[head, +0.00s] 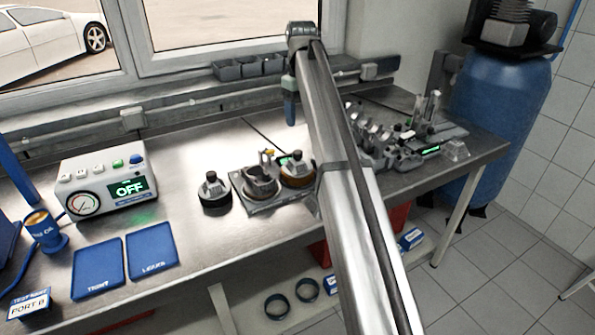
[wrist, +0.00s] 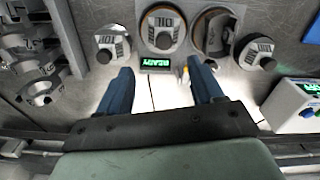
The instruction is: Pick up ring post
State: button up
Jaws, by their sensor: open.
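My gripper (wrist: 160,78) is open and empty in the wrist view, its two blue fingers apart above bare bench top. In the head view its blue finger (head: 290,110) hangs at the arm's end, behind the round stations. No label reads ring post. The candidates are squat round posts: one with a dark knob (wrist: 257,50), also at the left of the group in the head view (head: 213,192); one marked OIL (wrist: 163,28), with an orange-brown rim in the head view (head: 297,170); and one marked TOP (wrist: 112,42). A ring-shaped holder (wrist: 213,33) stands between two of them.
A small READY display (wrist: 157,64) and a yellow tip (wrist: 186,74) lie near the fingers. Metal engine parts (head: 385,140) crowd the right of the bench. A gauge box (head: 103,185) reads OFF. Bench (head: 185,140) left of the gripper is clear.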

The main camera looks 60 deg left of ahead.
aim_at(298, 151)
notch_tip(298, 151, down, 8)
jog(key=shift+r, duration=0.1)
jog(key=shift+s+a+f, duration=0.1)
jog(key=shift+s+f, duration=0.1)
jog(key=shift+f, duration=1.15)
jog(key=shift+s+a+f, duration=0.1)
jog(key=shift+s+f, duration=0.05)
jog(key=shift+f, duration=1.15)
grip_shut()
